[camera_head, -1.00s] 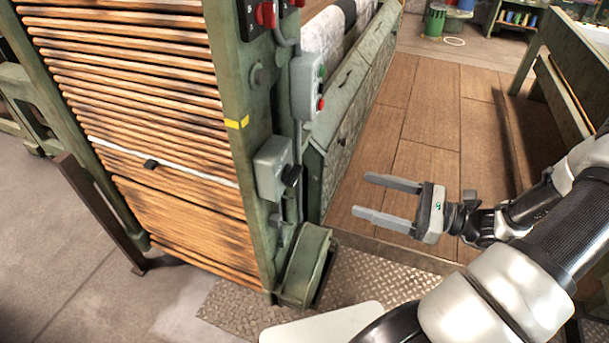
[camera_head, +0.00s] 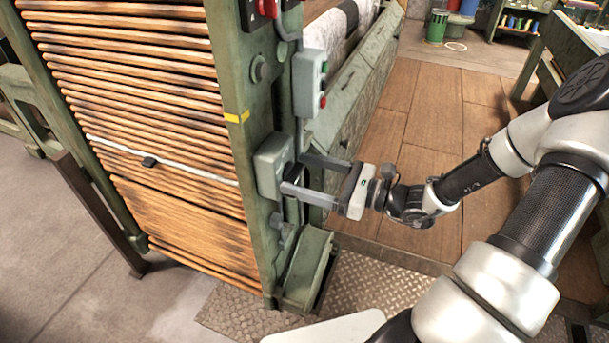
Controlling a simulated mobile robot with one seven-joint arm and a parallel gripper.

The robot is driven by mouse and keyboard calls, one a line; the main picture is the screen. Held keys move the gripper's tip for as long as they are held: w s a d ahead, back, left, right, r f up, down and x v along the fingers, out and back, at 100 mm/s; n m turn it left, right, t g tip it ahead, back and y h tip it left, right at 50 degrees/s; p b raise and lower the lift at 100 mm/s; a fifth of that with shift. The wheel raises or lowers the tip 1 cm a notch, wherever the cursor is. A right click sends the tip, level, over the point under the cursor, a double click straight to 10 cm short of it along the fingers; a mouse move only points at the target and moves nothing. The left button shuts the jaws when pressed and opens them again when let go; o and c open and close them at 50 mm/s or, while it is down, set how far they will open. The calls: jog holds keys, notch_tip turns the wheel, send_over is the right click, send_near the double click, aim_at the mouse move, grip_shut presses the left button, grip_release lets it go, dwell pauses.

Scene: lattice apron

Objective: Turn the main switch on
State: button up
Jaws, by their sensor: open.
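A grey switch box (camera_head: 269,168) is fixed to the green machine post, with a dark knob (camera_head: 291,172) on its right face. No label naming it the main switch can be read. My gripper (camera_head: 294,173) is open, coming from the right, with one finger above and behind the knob and the other below and in front of it. The fingers partly hide the knob, so contact and its turned position cannot be told.
A grey box with green and red buttons (camera_head: 311,84) hangs above my gripper. A red switch (camera_head: 267,9) is at the top of the green post (camera_head: 239,120). A green footing (camera_head: 305,270) stands below. Open floor lies to the right.

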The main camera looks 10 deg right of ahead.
jog(key=c, duration=1)
jog(key=shift+c, duration=0.2)
